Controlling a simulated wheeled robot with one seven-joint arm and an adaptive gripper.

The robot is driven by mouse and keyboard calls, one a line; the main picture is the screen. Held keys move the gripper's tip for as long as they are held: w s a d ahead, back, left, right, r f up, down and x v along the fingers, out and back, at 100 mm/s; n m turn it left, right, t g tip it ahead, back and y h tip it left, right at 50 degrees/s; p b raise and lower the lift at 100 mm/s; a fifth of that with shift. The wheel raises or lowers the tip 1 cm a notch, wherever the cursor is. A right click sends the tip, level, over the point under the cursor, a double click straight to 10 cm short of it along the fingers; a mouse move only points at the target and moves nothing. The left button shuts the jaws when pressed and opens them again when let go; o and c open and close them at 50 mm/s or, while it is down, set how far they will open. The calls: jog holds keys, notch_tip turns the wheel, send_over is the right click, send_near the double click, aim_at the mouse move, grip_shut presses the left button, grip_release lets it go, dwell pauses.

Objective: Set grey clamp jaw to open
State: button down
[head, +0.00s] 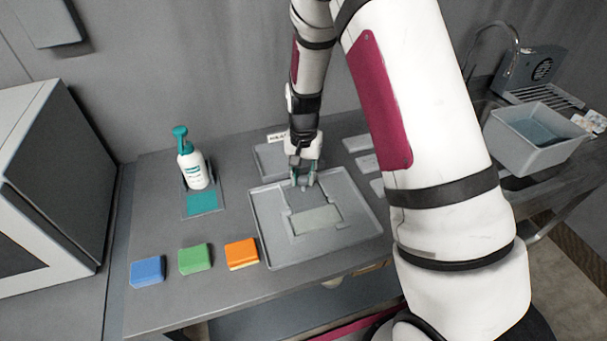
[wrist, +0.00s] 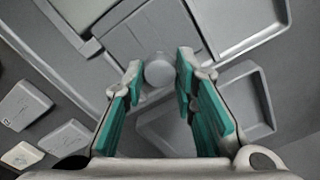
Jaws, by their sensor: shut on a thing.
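The grey clamp jaw (wrist: 150,35) is a flat grey block with a round knob (wrist: 160,72), in the wrist view's upper middle. My gripper (wrist: 158,78) has its teal-padded fingers on either side of the knob and is shut on it. In the head view my gripper (head: 303,182) points down at the back of the grey tray (head: 262,222), where the fingers partly hide the jaw. A pale plate (head: 316,220) lies in the tray in front of the jaw; its corner also shows in the wrist view (wrist: 82,12).
Blue (head: 147,271), green (head: 195,259) and orange (head: 241,253) blocks lie along the bench front. A white pump bottle (head: 194,168) stands at the back left. Grey flat pieces (head: 356,143) lie right of my gripper. A grey tub (head: 533,135) is far right.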

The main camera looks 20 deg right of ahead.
jog(key=shift+w+f+b, duration=0.1)
jog(key=shift+w+b, duration=0.85)
jog(key=shift+w, duration=0.6)
jog(key=c, duration=1.3)
grip_release()
jog(key=shift+w, duration=0.1)
jog(key=shift+r, duration=0.25)
notch_tip(320, 180, up, 12)
jog(key=shift+f, duration=0.15)
